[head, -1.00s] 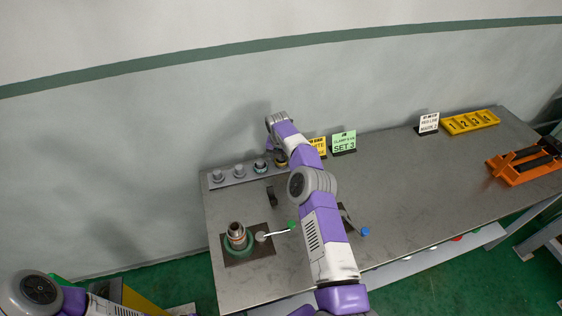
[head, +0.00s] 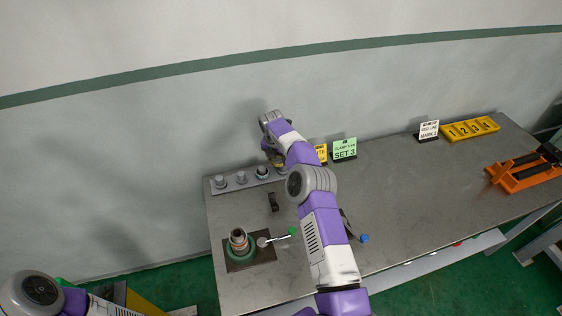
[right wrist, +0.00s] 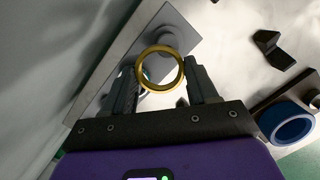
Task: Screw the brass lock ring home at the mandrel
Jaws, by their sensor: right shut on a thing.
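The brass lock ring (right wrist: 162,68) is between the fingers of my right gripper (right wrist: 160,82) in the right wrist view. The gripper is shut on it, and a grey peg of the rail shows behind it. In the head view my right gripper (head: 276,160) is at the back of the bench by the peg rail, largely hidden by my arm. The mandrel (head: 238,238), a steel and copper-coloured post, stands inside a green ring on a dark plate at the bench's left front, well apart from the gripper. My left gripper is out of view.
The grey rail (head: 228,185) carries several pegs along the back left. A black hook-shaped block (head: 273,202) and a green-tipped lever (head: 280,237) are near the mandrel. Signs (head: 344,149), a yellow numbered tray (head: 470,128) and an orange vise (head: 522,175) stand right.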

